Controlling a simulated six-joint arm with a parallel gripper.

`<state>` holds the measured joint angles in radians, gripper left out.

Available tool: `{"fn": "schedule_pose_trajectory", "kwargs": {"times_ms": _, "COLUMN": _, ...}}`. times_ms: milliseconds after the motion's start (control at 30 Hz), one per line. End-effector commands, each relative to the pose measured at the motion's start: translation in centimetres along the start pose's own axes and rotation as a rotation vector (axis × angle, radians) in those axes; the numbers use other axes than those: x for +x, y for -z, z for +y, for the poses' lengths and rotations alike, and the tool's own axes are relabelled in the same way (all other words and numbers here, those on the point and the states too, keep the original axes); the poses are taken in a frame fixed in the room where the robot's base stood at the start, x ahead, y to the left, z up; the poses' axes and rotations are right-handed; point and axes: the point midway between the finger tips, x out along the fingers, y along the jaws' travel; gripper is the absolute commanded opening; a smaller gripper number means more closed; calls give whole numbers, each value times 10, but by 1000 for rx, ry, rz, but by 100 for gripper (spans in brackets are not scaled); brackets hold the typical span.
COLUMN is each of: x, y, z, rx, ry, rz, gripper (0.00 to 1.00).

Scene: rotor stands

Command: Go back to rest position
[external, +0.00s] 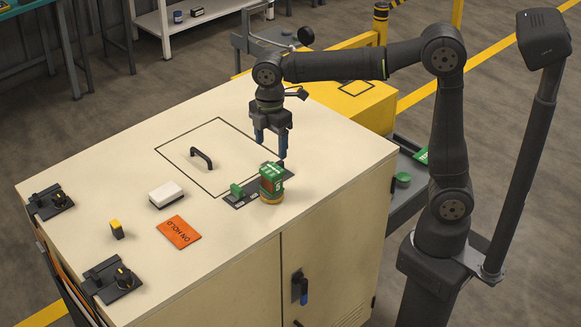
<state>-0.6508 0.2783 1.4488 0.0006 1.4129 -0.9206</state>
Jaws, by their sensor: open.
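My gripper (271,143) points down over the right part of the cream cabinet top (110,165). Its blue fingers are apart with nothing seen between them. Just below and in front of it, a green block-shaped part with a yellow base (271,184) stands upright at the right end of a dark flat plate (240,198). A small green piece (236,190) sits on the same plate to its left. The fingertips look close above and behind the green part; I cannot tell the exact gap.
A black handle (201,158) rises from an outlined square panel. A white block (166,195), an orange "ON HOLD" card (178,232), a small yellow-black piece (117,229) and two black knob fixtures (50,201) (112,279) lie leftward. A camera post (530,140) stands at the right.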

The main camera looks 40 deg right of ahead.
Motion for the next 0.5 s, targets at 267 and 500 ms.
{"fn": "schedule_pose_trajectory", "kwargs": {"times_ms": 267, "x": 23, "y": 0, "z": 0, "rx": 0, "ry": 3, "rz": -2, "gripper": 69}}
{"fn": "schedule_pose_trajectory", "kwargs": {"times_ms": 500, "x": 70, "y": 0, "z": -1, "rx": 0, "ry": 4, "rz": -3, "gripper": 69}}
